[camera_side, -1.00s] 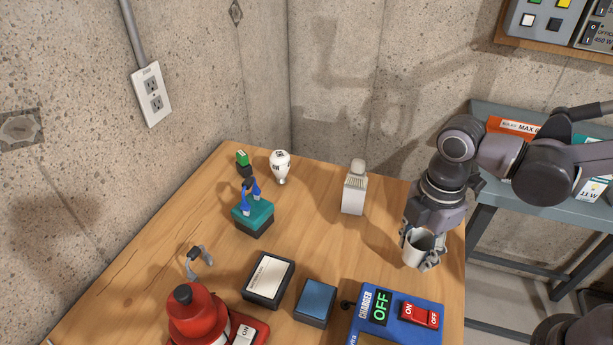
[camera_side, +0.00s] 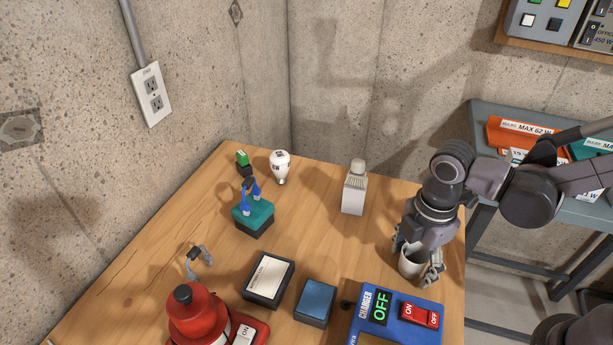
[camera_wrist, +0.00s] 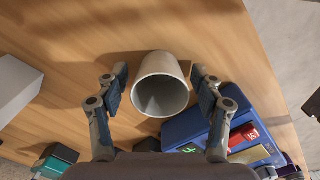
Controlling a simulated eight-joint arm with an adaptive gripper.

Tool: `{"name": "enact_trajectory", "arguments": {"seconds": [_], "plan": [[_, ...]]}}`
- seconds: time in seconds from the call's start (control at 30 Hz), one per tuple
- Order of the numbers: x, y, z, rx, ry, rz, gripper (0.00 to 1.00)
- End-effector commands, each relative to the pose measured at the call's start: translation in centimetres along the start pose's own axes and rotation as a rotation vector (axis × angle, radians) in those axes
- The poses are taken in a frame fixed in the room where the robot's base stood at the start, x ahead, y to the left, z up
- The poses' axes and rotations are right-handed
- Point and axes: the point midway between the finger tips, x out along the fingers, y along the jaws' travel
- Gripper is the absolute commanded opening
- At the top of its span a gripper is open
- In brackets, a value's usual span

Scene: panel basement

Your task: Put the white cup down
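The white cup (camera_side: 410,266) is at the right side of the wooden table, just behind the blue charger box. It appears upright on the tabletop. In the wrist view, the cup (camera_wrist: 160,84) shows its open mouth towards the camera. My gripper (camera_side: 416,262) is around the cup, with one finger on each side. In the wrist view, my gripper (camera_wrist: 162,86) is open, with a visible gap between each finger pad and the cup wall. The cup's far side and base are partly hidden in the side view.
The blue charger box (camera_side: 397,318), reading OFF, is close in front of the cup. A white bottle-like block (camera_side: 354,190) stands behind it to the left. A blue block (camera_side: 315,303) and a dark box (camera_side: 268,279) lie further left. The table's right edge is near.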

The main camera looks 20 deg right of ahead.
Motion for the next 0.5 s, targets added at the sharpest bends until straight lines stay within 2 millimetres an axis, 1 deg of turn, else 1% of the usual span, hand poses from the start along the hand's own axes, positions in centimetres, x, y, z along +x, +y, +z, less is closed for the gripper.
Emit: {"name": "enact_trajectory", "arguments": {"seconds": [0.27,0.37,0.5], "plan": [[-0.2,0.0,0.0,0.000,0.000,0.000,0.67],[-0.7,0.0,0.0,0.000,0.000,0.000,0.67],[-2.1,0.0,0.0,0.000,0.000,0.000,0.67]]}}
